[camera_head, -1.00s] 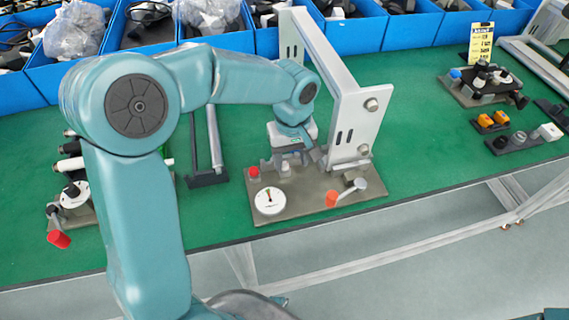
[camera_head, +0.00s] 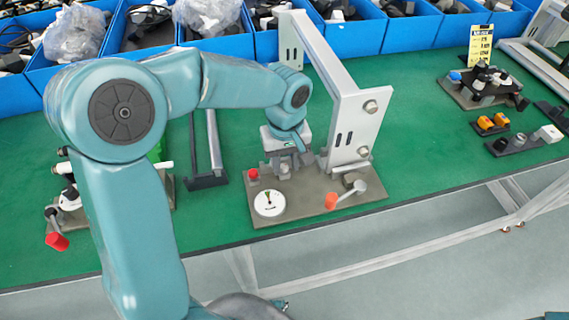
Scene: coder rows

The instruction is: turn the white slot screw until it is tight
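My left arm comes in from the left, and its gripper (camera_head: 286,162) points down over a grey-brown fixture plate (camera_head: 310,205) on the green bench. A small pale cylindrical piece (camera_head: 285,171) shows just below the gripper. It may be the white slot screw, but its slot is not visible. I cannot tell whether the fingers touch it or are closed on it. A white round dial (camera_head: 269,203) with a dark pointer lies at the plate's front left. A red knob (camera_head: 253,174) stands behind it. My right gripper is not in view.
A white upright frame (camera_head: 349,125) stands close to the right of my gripper. A lever with a red-orange tip (camera_head: 331,200) sits at the plate's front right. Blue bins (camera_head: 355,37) line the back.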

